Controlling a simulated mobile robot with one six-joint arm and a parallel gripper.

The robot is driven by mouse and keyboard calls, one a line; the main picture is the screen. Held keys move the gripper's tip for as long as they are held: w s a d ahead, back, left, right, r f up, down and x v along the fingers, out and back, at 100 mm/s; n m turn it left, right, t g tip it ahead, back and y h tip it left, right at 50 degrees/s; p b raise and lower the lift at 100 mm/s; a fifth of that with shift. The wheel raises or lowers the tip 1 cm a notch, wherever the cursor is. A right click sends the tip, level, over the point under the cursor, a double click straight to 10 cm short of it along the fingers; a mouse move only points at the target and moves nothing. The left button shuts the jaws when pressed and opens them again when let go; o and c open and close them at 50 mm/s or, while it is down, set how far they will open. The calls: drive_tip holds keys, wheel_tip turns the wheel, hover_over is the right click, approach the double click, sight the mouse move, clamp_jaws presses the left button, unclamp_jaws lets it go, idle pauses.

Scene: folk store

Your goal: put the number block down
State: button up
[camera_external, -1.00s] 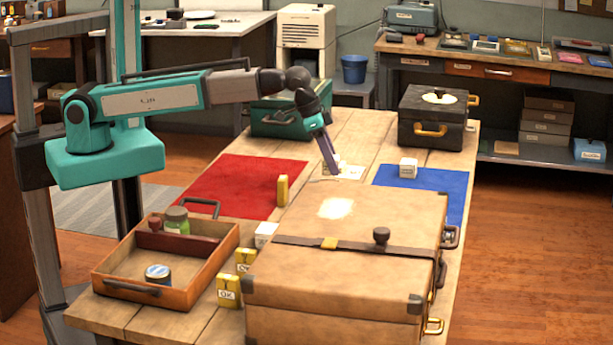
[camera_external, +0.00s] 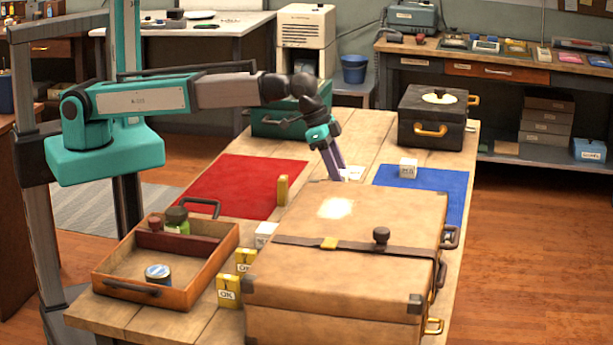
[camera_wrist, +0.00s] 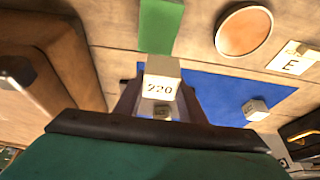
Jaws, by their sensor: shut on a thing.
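My gripper (camera_external: 338,174) is low behind the large tan suitcase (camera_external: 345,250), whose top edge hides the fingertips in the external view. In the wrist view my gripper (camera_wrist: 160,100) is shut on a pale number block (camera_wrist: 160,88) marked 220. In that view the block appears in front of the blue mat (camera_wrist: 215,85); I cannot tell whether it touches anything below. The blue mat (camera_external: 440,185) lies right of the suitcase's far end in the external view. Another white block (camera_external: 408,168) stands on it, and also shows in the wrist view (camera_wrist: 255,110).
A red mat (camera_external: 235,185) lies left, with a yellow block (camera_external: 283,190) at its edge. An open wooden tray (camera_external: 130,275) is at front left. A black case (camera_external: 435,125) stands at the back. A round disc (camera_wrist: 243,30) and an E card (camera_wrist: 293,60) lie nearby.

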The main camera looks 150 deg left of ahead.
drive_tip(key=shift+w+d, duration=0.15)
drive_tip(key=shift+w+a+f+p, duration=0.25)
drive_tip(key=shift+w+a+p, duration=0.4)
drive_tip(key=shift+w+a, duration=1.25)
drive_tip(key=shift+w+a+f+p, duration=0.25)
drive_tip(key=shift+w+a+p, duration=0.35)
drive_tip(key=shift+w+a, duration=1.3)
drive_tip(key=shift+w+a+f+p, duration=0.25)
drive_tip(key=shift+w+a+p, duration=0.4)
drive_tip(key=shift+w+a, duration=1.2)
drive_tip(key=shift+w+d, duration=0.55)
drive_tip(key=shift+f, duration=0.15)
drive_tip(key=shift+f+p, duration=0.7)
drive_tip(key=shift+f, duration=0.95)
drive_tip(key=shift+f, duration=0.15)
